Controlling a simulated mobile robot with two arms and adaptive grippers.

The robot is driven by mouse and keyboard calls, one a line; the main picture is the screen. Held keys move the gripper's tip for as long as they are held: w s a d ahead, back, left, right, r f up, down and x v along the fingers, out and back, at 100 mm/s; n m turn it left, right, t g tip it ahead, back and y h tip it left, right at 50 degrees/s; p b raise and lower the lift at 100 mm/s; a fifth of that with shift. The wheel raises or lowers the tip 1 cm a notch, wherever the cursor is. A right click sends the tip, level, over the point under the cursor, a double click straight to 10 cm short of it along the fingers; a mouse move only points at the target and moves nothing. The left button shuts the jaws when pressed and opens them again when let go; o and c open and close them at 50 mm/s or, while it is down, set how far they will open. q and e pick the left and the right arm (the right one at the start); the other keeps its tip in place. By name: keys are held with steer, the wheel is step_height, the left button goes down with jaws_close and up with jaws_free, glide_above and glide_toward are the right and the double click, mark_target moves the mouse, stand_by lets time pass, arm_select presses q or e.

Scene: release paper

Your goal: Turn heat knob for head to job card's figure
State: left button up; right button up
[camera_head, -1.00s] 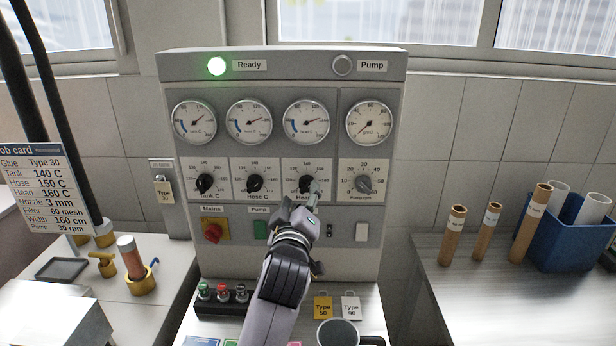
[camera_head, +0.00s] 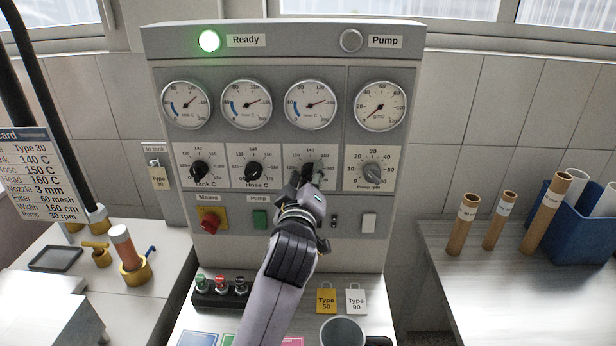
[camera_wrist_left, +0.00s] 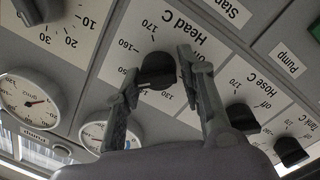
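The black Head C knob (camera_head: 307,172) is third from left in the panel's knob row, partly hidden by my gripper in the head view. My left gripper (camera_head: 307,188) is at it. In the left wrist view the Head C knob (camera_wrist_left: 157,70) stands between the two spread fingertips of my left gripper (camera_wrist_left: 158,72), with little gap; I cannot tell whether they touch it. Its pointer setting is unclear. The job card (camera_head: 36,180) at left reads Head 160 C. My right gripper is not in view.
The Hose C knob (camera_head: 254,172) and the Pump rpm knob (camera_head: 373,173) flank the Head C knob closely. Several gauges sit above. The green Ready lamp (camera_head: 209,41) is lit. A red Mains switch (camera_head: 211,221) and a green Pump button (camera_head: 260,219) are below.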

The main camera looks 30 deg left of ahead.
arm_select(q)
steer(key=c, duration=0.7)
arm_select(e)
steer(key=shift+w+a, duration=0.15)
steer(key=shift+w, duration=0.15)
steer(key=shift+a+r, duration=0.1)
arm_select(q)
steer(key=m+p, duration=0.3)
steer(key=m, duration=0.1)
steer(key=shift+d+r+m+p, duration=0.1)
steer(key=shift+r+m+p, duration=0.05)
steer(key=shift+m+p, duration=0.15)
steer(key=shift+m+g+p, duration=0.4)
steer(key=shift+m+p, duration=0.85)
steer(key=shift+m, duration=0.75)
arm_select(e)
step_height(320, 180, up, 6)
arm_select(q)
steer(key=o, duration=1.1)
